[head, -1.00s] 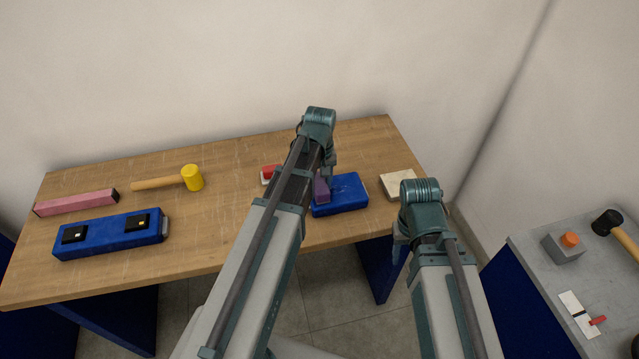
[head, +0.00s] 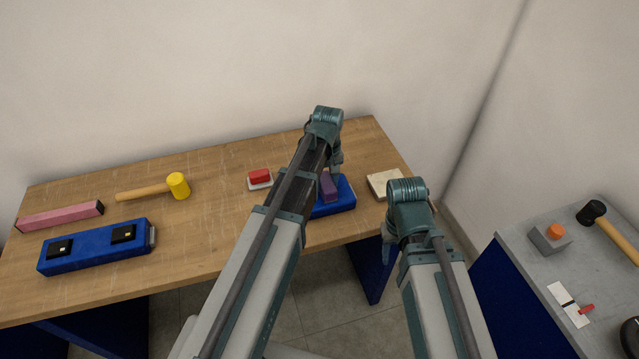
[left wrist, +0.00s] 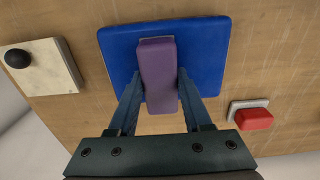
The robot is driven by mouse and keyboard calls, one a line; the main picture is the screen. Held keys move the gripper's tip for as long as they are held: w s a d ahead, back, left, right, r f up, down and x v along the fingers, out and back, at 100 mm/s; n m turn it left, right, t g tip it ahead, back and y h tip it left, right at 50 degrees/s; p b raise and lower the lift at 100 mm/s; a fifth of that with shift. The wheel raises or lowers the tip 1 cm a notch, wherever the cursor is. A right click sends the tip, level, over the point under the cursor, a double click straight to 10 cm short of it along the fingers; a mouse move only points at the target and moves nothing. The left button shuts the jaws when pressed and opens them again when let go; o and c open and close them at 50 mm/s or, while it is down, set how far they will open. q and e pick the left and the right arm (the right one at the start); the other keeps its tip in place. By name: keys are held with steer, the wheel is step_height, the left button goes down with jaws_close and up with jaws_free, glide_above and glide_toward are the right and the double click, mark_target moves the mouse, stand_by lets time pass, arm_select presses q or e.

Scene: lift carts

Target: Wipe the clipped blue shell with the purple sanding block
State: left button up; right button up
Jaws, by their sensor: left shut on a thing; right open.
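A purple sanding block (head: 328,187) is in my left gripper (head: 335,176), which is shut on it. In the left wrist view the purple block (left wrist: 158,78) lies between the two fingers (left wrist: 158,84), over the middle of a flat blue slab (left wrist: 205,50). The block overlaps the slab; contact is hard to tell. In the head view my left arm partly hides this slab (head: 338,207), and no clips show on it. A longer blue box with two black latches (head: 90,248) lies at the table's left. My right gripper (head: 388,240) is open and empty off the table's front edge.
A red-topped block (head: 260,178) lies left of the slab, a pale board (head: 384,184) right of it. A yellow mallet (head: 178,186) and a pink bar (head: 60,216) lie further left. A grey side table (head: 545,280) with tools stands at right.

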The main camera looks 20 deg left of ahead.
mark_target(340, 188)
arm_select(q)
steer(key=shift+w+d, duration=0.25)
steer(key=shift+d, duration=0.15)
steer(key=shift+w+d+f, duration=0.1)
steer(key=shift+w+d, duration=0.35)
steer(key=shift+d, duration=0.25)
steer(key=shift+w+d, duration=0.4)
steer(key=shift+d, duration=0.3)
steer(key=shift+w, duration=0.1)
steer(key=shift+s+a, duration=0.5)
steer(key=shift+a, duration=0.2)
steer(key=shift+s+a, duration=0.45)
steer(key=shift+a, duration=0.25)
